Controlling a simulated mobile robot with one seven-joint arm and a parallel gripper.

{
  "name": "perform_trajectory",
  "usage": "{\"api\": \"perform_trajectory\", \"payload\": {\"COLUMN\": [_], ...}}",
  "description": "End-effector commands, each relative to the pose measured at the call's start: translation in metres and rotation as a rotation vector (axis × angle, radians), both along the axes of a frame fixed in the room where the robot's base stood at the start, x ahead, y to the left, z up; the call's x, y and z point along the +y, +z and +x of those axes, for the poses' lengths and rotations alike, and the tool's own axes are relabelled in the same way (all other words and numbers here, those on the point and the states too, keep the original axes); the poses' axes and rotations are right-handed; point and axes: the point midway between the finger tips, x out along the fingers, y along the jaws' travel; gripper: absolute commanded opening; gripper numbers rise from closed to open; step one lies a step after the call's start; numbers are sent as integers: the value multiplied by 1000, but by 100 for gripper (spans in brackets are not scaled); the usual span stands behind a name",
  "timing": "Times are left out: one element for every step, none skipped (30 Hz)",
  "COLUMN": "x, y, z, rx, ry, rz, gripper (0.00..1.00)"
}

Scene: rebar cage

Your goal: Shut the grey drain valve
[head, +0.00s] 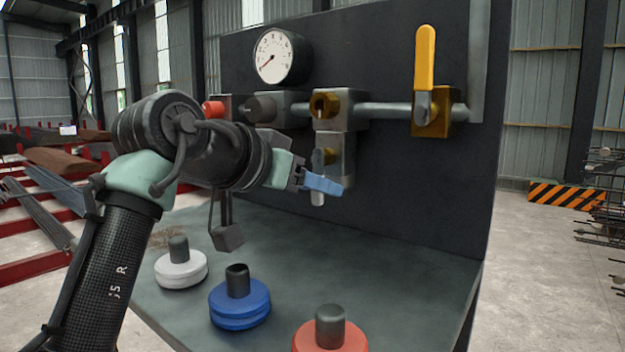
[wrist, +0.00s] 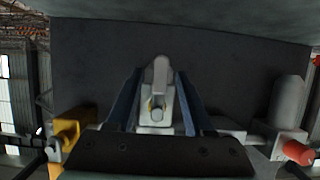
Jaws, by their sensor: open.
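The grey drain valve is a small valve with a grey lever (head: 318,197) that hangs straight down below the brass fitting (head: 325,104). In the wrist view, the grey lever (wrist: 160,72) lies between the two blue fingers, with a gap on each side. My gripper (head: 322,184) is open in front of the lever, and its blue fingers hide part of it in the head view. In the wrist view, my gripper (wrist: 158,80) straddles the lever without visible contact.
A yellow-handled valve (head: 425,70) stands upright at right on the dark panel (head: 400,165). A gauge (head: 279,56) is above the pipe. White (head: 180,270), blue (head: 240,305) and red (head: 331,338) knobbed discs stand on the bench (head: 420,265) below.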

Motion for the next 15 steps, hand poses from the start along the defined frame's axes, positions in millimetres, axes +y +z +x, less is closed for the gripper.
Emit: {"api": "perform_trajectory", "payload": {"x": [0, 0, 0, 0, 0, 0, 0, 0, 0, 0, 0, 0, 0, 0, 0], "y": [0, 0, 0, 0, 0, 0, 0, 0, 0, 0, 0, 0, 0, 0, 0], "z": [0, 0, 0, 0, 0, 0, 0, 0, 0, 0, 0, 0, 0, 0, 0], "rx": [0, 0, 0, 0, 0, 0, 0, 0, 0, 0, 0, 0, 0, 0, 0], "ry": [0, 0, 0, 0, 0, 0, 0, 0, 0, 0, 0, 0, 0, 0, 0], "rz": [0, 0, 0, 0, 0, 0, 0, 0, 0, 0, 0, 0, 0, 0, 0], "gripper": [52, 52, 49, 44, 38, 31, 26, 20, 13, 8, 2, 0, 0, 0, 0]}}
